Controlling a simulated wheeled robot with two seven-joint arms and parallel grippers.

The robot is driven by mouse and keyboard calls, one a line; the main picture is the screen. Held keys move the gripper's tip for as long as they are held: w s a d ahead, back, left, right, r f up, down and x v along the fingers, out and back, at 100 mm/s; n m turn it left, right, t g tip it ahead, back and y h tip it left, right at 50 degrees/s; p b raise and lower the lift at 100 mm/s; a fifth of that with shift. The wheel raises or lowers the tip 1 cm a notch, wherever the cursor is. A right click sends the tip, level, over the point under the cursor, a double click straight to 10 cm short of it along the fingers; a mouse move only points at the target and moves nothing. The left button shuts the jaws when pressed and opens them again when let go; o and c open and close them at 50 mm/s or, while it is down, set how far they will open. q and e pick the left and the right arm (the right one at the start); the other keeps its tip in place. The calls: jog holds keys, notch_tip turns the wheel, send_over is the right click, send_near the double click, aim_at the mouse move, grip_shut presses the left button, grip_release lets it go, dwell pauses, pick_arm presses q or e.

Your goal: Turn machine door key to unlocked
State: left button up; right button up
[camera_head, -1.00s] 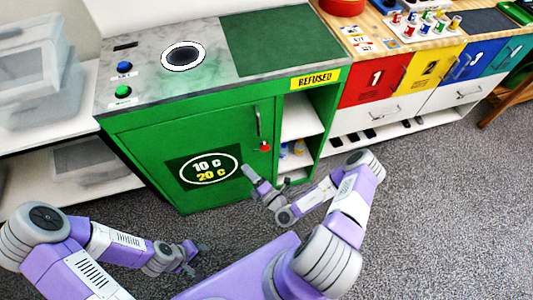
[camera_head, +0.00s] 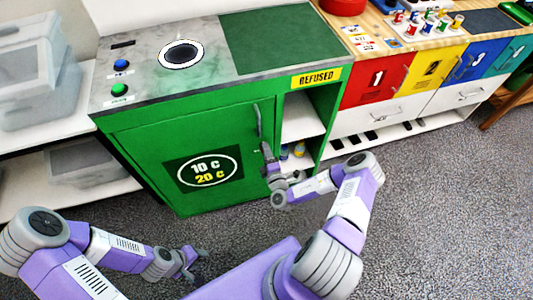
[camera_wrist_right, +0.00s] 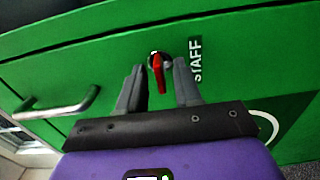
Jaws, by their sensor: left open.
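The red key (camera_wrist_right: 158,75) sits in a round lock on the green machine door (camera_head: 140,140). In the right wrist view its handle points down, tilted slightly. My right gripper (camera_head: 266,152) is at the door by the lock and hides the key in the head view. In the right wrist view its two fingers are spread on either side of the key, with a gap to each side. My left gripper (camera_head: 196,264) is open and empty, low over the floor in front of the machine.
The door's metal handle (camera_head: 258,121) is just above the lock and also shows in the right wrist view (camera_wrist_right: 58,105). A STAFF label (camera_wrist_right: 196,60) is beside the lock. Open shelves (camera_head: 300,120) with small bottles are right of the door. The carpet (camera_head: 420,220) at the right is clear.

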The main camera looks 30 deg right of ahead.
jog(key=shift+c, duration=0.3)
grip_shut()
jog(key=shift+r, duration=0.1)
